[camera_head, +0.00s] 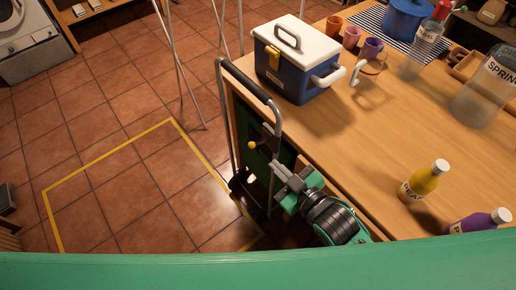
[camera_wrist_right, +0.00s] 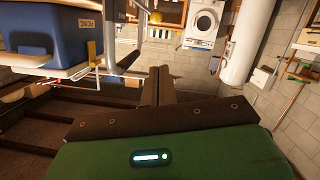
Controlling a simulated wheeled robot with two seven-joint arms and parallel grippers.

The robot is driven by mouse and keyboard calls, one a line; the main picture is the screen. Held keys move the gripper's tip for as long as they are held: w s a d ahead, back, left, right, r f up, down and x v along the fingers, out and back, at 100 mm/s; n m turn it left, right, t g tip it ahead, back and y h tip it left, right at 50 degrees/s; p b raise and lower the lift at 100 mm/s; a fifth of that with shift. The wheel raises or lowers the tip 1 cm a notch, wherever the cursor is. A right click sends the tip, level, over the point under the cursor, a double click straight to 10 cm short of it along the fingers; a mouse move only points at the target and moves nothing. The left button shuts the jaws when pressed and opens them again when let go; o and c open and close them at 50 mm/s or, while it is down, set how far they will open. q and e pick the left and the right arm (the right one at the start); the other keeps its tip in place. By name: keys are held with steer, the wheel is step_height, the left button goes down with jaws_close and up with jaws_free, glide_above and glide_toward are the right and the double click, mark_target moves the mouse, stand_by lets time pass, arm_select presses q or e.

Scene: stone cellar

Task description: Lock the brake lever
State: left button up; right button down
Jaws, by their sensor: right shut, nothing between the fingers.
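A hand truck (camera_head: 221,115) with a black-gripped top handle stands upright at the table's left edge. A yellow ball knob (camera_head: 252,145), which looks like the end of the brake lever, sits on its frame. In the right wrist view the knob (camera_wrist_right: 155,17) shows near the top, beyond the fingertips, beside a grey metal post (camera_wrist_right: 116,38). My right gripper (camera_head: 279,170) is below and right of the knob, apart from it. In the right wrist view its fingers (camera_wrist_right: 158,75) are together and hold nothing. The lever's pivot is hard to make out. My left gripper is out of view.
A wooden table (camera_head: 400,130) fills the right, bearing a blue-white cooler (camera_head: 290,80), cups, a yellow bottle (camera_head: 420,185) and a purple one (camera_head: 480,222). A yellow line (camera_head: 105,155) marks open tiled floor on the left. Thin tripod-like legs (camera_head: 180,75) stand behind.

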mark_target(258, 144)
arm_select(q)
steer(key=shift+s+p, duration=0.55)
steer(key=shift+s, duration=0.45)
arm_select(e)
steer(key=w+a+f, duration=0.4)
steer(key=w, duration=0.5)
steer(key=shift+a+f, duration=0.4)
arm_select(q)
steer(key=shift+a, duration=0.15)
